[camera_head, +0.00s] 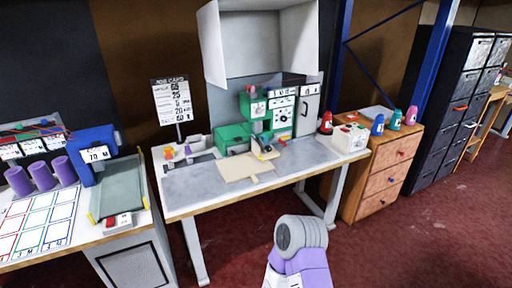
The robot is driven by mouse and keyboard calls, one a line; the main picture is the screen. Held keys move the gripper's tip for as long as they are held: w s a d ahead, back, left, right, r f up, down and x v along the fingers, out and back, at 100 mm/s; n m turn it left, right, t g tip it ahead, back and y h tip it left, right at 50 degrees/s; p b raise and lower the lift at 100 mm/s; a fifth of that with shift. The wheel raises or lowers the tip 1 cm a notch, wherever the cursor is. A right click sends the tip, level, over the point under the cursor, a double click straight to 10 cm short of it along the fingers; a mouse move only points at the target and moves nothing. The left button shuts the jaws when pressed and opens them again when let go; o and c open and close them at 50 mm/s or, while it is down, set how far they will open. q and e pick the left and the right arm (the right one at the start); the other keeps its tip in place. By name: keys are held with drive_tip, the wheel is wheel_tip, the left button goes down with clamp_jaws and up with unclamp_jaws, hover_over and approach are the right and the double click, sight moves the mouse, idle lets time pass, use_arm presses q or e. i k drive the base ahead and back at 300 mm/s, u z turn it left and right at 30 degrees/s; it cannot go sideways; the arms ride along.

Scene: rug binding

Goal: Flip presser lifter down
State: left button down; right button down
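A green machine (233,138) stands on the grey top of the middle worktable (190,191). Its upright green head (252,104) carries a round dial or label on the front. A small yellow-and-black part (264,149) sits low in front of the head, by the work area. The presser lifter is too small to make out, so I cannot tell whether it is up or down. A flat tan piece (243,170) lies on the tabletop in front of the machine. Neither gripper shows in the head view.
A grey-and-purple rounded part, likely mine, rises at the bottom centre. Coloured cones stand on a wooden drawer cabinet (392,162). A left bench holds purple cylinders (43,175) and a blue device (92,153). Red floor lies open in front.

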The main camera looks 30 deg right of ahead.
sight(261, 146)
drive_tip(key=z, duration=1)
drive_tip(key=i, duration=0.75)
drive_tip(key=z, duration=0.45)
drive_tip(key=i, duration=0.85)
drive_tip(key=u, duration=0.45)
